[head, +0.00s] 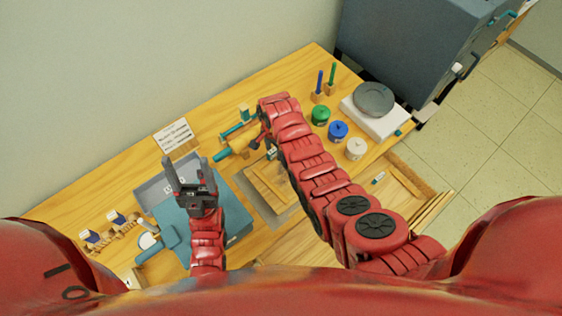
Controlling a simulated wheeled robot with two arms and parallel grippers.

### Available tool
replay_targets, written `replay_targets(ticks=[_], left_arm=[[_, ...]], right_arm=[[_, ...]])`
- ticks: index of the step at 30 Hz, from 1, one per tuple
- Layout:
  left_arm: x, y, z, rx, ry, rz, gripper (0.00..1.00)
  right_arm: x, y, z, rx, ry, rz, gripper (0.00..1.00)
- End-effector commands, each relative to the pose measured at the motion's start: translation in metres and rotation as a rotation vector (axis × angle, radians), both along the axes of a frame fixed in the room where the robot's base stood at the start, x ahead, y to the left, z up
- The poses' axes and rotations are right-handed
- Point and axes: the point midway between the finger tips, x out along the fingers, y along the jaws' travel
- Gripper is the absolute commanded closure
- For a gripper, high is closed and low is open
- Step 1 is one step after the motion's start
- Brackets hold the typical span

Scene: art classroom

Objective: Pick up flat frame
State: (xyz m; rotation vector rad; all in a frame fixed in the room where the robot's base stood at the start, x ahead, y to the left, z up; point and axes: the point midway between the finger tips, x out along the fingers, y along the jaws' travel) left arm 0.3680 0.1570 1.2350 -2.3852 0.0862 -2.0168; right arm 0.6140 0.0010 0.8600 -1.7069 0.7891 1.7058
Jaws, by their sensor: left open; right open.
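A flat wooden frame or panel (262,190) lies on a grey mat in the middle of the wooden table, partly covered by my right arm. Which piece the task means by flat frame is not certain. My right gripper (262,147) is small in view and mostly hidden by its own arm; it is above the far edge of this piece, near a yellow roller with teal ends (238,143). My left gripper (182,160) is open and empty, with both fingers pointing away from me, above a grey tray (152,193) left of the frame.
Green (320,115), blue (338,131) and white (356,149) jars stand right of my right arm, near a white scale (377,118). A teal board (176,226) lies under my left arm. A grey cabinet (415,45) stands behind.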

Motion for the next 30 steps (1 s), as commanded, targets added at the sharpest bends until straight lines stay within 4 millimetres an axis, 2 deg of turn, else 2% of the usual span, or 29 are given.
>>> replay_targets(ticks=[2, 11, 25, 30], left_arm=[[0.0, 0.0, 0.001, 0.0, 0.0, 0.0, 0.3], [0.0, 0.0, 0.001, 0.0, 0.0, 0.0, 0.3], [0.0, 0.0, 0.002, 0.0, 0.0, 0.0, 0.3], [0.0, 0.0, 0.009, 0.0, 0.0, 0.0, 0.3]], right_arm=[[0.0, 0.0, 0.001, 0.0, 0.0, 0.0, 0.46], [0.0, 0.0, 0.001, 0.0, 0.0, 0.0, 1.0], [0.0, 0.0, 0.002, 0.0, 0.0, 0.0, 1.0], [0.001, 0.0, 0.016, 0.001, -0.001, -0.001, 1.0]])
